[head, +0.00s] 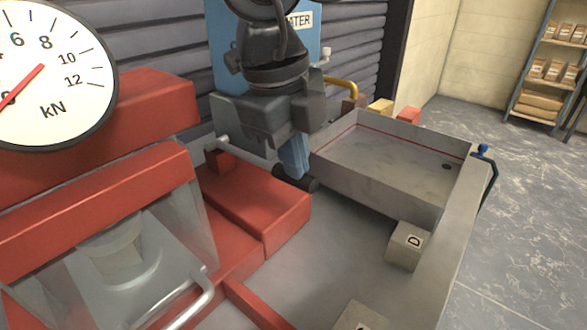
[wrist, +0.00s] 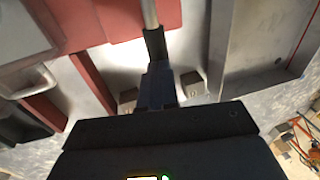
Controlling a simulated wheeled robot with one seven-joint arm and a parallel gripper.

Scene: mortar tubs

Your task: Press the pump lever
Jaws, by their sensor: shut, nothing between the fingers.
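The pump lever (head: 246,154) is a thin metal rod with a black grip (head: 310,185) at its end. It reaches right from a red pump block (head: 262,208) beside the red press. My gripper (head: 294,172) is shut and empty, pointing down, its tips at the black grip. In the wrist view the lever's rod (wrist: 149,14) runs down to the grip (wrist: 155,45), and my gripper (wrist: 158,70) overlaps the grip's end. I cannot tell whether the tips touch it. The fingers hide part of the grip in the head view.
A round kN gauge (head: 45,75) stands at the left above the clear-guarded press (head: 75,205). A grey tub (head: 395,180) with a red line inside is to the right. A grey cube marked D (head: 408,245) sits before it.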

